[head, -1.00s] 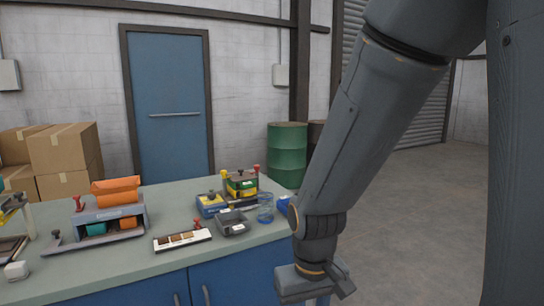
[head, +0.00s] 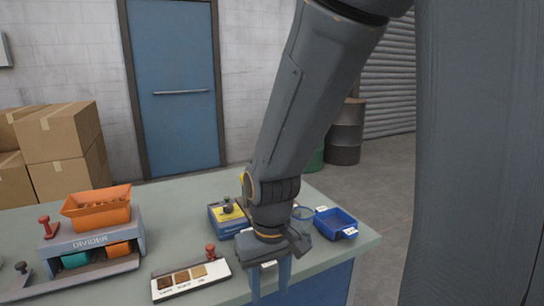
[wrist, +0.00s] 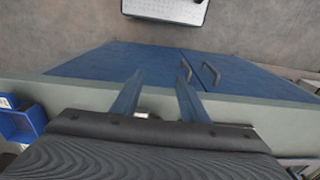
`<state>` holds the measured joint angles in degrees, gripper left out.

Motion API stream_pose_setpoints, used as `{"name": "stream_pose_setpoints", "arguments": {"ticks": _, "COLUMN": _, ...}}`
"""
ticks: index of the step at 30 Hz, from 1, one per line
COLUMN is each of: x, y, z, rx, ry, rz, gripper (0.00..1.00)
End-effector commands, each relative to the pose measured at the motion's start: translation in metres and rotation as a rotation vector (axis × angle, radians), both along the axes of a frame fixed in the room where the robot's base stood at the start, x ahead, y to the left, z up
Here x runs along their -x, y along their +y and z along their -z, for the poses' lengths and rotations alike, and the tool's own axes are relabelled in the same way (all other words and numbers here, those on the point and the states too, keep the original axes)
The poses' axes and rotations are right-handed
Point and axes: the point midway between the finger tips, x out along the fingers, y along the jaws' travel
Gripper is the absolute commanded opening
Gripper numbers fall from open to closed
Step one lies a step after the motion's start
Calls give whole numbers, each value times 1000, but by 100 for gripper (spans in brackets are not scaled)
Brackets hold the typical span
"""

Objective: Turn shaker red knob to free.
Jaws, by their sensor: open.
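My gripper (head: 271,284) is over the front right part of the bench, its two blue fingers pointing down, apart and empty. In the wrist view the fingers (wrist: 158,82) show open above the bench edge and the blue cabinet front. I cannot make out the shaker or its red knob for certain. My arm hides the place behind it, where the earlier view had a green and yellow unit with a red knob. Red knobs I do see are on the grey divider (head: 95,243) at the left and on the white sample strip (head: 190,279).
A blue and yellow box (head: 228,217) with a dark knob stands left of my wrist. A clear jar (head: 301,222) and a blue tray (head: 337,224) are to its right. The bench top (head: 165,205) is clear at the back left. Cardboard boxes (head: 60,150) stand behind.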

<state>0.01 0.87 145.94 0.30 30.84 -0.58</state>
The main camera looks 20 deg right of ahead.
Motion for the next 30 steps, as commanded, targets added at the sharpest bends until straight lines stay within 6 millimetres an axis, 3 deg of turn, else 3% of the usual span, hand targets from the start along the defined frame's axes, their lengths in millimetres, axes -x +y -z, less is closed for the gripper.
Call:
{"name": "stream_pose_setpoints", "arguments": {"ticks": 1, "x": -3, "y": -1, "z": -16, "rx": 1, "ry": -15, "rz": -4, "gripper": 40}}
{"name": "stream_pose_setpoints", "arguments": {"ticks": 8, "x": -31, "y": -6, "z": -66, "rx": 7, "ry": -87, "rz": -40, "gripper": 40}}
{"name": "stream_pose_setpoints", "arguments": {"ticks": 14, "x": -70, "y": -17, "z": -108, "rx": 20, "ry": -132, "rz": -100, "gripper": 40}}
{"name": "stream_pose_setpoints", "arguments": {"ticks": 16, "x": -95, "y": -25, "z": -124, "rx": 29, "ry": -137, "rz": -143, "gripper": 40}}
{"name": "stream_pose_setpoints", "arguments": {"ticks": 23, "x": -174, "y": -63, "z": -149, "rx": 48, "ry": -99, "rz": -308, "gripper": 40}}
{"name": "stream_pose_setpoints", "arguments": {"ticks": 30, "x": -261, "y": -129, "z": -178, "rx": 48, "ry": -28, "rz": -541, "gripper": 40}}
